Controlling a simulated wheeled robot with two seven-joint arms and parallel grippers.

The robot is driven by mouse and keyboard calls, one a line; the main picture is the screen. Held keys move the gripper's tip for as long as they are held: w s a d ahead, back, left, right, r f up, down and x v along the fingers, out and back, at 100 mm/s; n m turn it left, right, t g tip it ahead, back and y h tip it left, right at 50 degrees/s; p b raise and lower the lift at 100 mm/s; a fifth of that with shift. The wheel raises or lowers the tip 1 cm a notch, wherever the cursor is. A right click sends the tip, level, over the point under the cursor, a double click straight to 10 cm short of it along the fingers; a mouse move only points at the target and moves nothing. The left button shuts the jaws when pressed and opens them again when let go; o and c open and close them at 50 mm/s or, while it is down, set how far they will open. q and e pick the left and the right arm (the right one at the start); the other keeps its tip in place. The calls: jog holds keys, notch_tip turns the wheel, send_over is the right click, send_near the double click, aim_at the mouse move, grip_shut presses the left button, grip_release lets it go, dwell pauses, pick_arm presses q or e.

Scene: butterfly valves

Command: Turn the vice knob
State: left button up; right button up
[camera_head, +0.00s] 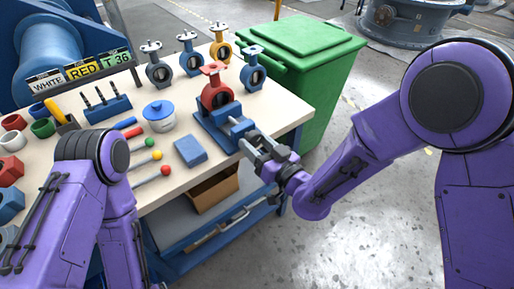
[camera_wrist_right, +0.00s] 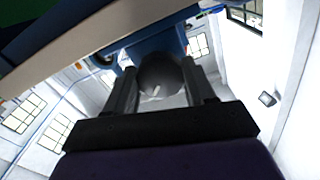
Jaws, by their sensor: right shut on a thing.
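The blue vice (camera_head: 222,130) stands at the right front edge of the workbench and holds a red butterfly valve (camera_head: 215,97) upright. My right gripper (camera_head: 256,147) is at the front of the vice, by the bench edge. In the right wrist view the vice knob (camera_wrist_right: 160,74), a dark round piece, sits between the two fingers of my right gripper (camera_wrist_right: 163,92), which is shut on it. In the head view the fingers mostly hide the knob. My left arm is at the lower left; its gripper is out of view.
On the workbench (camera_head: 105,150) are a blue box (camera_head: 190,151), a blue-lidded jar (camera_head: 158,115), screwdrivers, and several valves along the back. A green bin (camera_head: 305,60) stands behind the bench's right end. A cardboard box (camera_head: 212,188) is under the top.

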pick_arm(q)
notch_tip(320, 180, down, 3)
jog(key=shift+r+b, duration=0.1)
jog(key=shift+b, duration=1.1)
pick_arm(e)
jog(key=n, duration=0.5)
jog(key=shift+f, duration=0.15)
jog(key=o, duration=1)
jog(key=shift+o, duration=0.2)
jog(key=shift+d, duration=0.1)
